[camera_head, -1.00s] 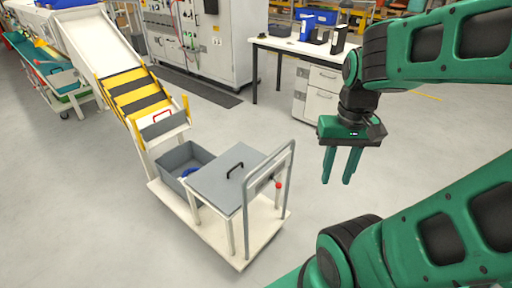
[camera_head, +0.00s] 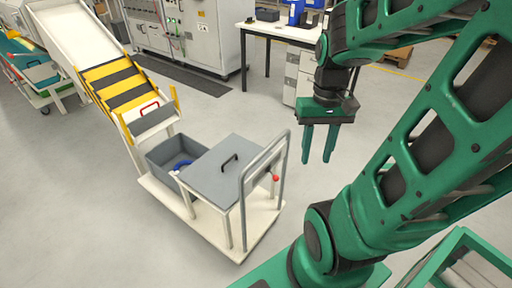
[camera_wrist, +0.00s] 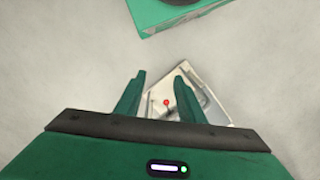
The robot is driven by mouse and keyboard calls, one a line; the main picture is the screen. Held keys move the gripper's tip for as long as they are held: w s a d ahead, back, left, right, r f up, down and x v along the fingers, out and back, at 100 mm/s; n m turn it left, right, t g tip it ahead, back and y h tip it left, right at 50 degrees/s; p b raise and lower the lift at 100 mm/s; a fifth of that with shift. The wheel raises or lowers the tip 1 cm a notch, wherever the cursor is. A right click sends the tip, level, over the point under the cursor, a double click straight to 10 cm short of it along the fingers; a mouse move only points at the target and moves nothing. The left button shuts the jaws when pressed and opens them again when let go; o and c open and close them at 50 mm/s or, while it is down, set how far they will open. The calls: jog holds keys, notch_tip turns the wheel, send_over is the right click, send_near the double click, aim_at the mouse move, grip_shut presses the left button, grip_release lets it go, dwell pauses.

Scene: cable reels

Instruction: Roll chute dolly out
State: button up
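The chute dolly (camera_head: 236,240) is a cream flat cart with a grey push handle (camera_head: 264,180) at its right end. A grey lidded table (camera_head: 213,168) and a grey bin (camera_head: 160,158) with a blue item inside stand on it. A red knob (camera_head: 276,178) sits by the handle. The dolly's left end lies at the foot of the chute (camera_head: 85,42). My gripper (camera_head: 319,158) hangs right of the handle, apart from it, fingers pointing down, open and empty. In the wrist view the dolly (camera_wrist: 196,92) and red knob (camera_wrist: 166,102) show beyond the spread fingers.
A white bench (camera_head: 278,32) with bins and a drawer unit stands behind. Grey cabinets (camera_head: 185,35) and a dark floor mat (camera_head: 180,78) are at the back. A green-framed cart (camera_head: 450,262) is at lower right. Floor in front and left of the dolly is clear.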

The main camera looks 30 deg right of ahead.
jog(key=w+f+n+t+y, duration=0.1)
jog(key=w+f+y, duration=0.45)
jog(key=f, duration=0.45)
jog(key=w+f+t+y, duration=0.1)
jog(key=w+f+y, duration=0.5)
jog(key=f, duration=0.4)
jog(key=w+d+m+t+y, duration=0.2)
jog(key=w+d+m+t, duration=0.2)
jog(key=w+d+t, duration=0.65)
jog(key=w+a+r+t, duration=0.1)
jog(key=w+a+t, duration=0.2)
jog(key=a, duration=0.6)
jog(key=shift+w+a+r, duration=0.15)
jog(key=shift+w+a, duration=0.2)
jog(key=shift+w, duration=0.75)
jog(key=shift+h, duration=0.25)
grip_shut()
